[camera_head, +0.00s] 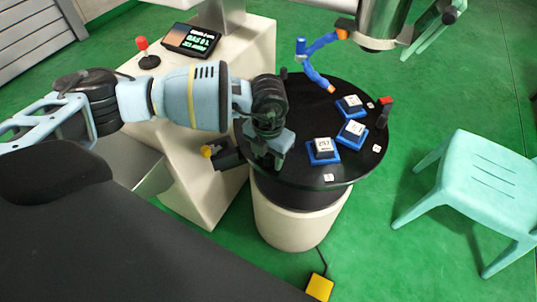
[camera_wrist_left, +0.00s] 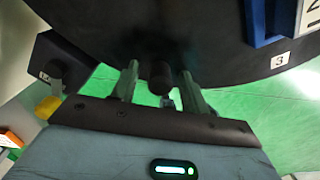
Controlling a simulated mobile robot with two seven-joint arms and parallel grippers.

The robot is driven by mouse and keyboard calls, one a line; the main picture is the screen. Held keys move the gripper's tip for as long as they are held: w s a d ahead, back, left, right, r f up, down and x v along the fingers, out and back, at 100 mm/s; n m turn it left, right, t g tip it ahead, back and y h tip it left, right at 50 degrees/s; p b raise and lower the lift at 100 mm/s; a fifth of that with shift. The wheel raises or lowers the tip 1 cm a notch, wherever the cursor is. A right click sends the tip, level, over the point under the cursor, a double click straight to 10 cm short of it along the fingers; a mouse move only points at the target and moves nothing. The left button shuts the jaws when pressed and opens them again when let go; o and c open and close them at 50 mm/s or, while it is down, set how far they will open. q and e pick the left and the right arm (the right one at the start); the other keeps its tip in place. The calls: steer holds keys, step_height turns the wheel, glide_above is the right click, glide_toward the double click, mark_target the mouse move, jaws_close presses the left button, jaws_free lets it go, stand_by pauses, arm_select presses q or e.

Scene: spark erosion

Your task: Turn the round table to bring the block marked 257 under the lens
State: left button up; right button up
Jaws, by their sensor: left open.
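The black round table (camera_head: 300,180) stands on a pale drum. Several blocks in blue holders sit on it. The front block (camera_head: 323,146) has a label that looks like 253 or 257. Another block (camera_head: 353,129) sits behind it, and a third (camera_head: 351,103) farther back; their labels are too small to read. The lens housing (camera_head: 382,22) is a metal cylinder above the far side. My left gripper (camera_head: 268,157) is at the table's left rim. In the left wrist view its open fingers stand either side of a dark peg (camera_wrist_left: 160,75); contact is unclear.
A red-topped post (camera_head: 385,112) stands on the right rim. A blue jointed hose (camera_head: 315,60) hangs over the back. A black device with a yellow knob (camera_head: 208,151) is close left of the gripper. A teal chair (camera_head: 480,185) stands right; a yellow pedal (camera_head: 320,287) lies in front.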

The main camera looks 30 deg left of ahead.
arm_select(q)
jaws_close()
stand_by(0.5)
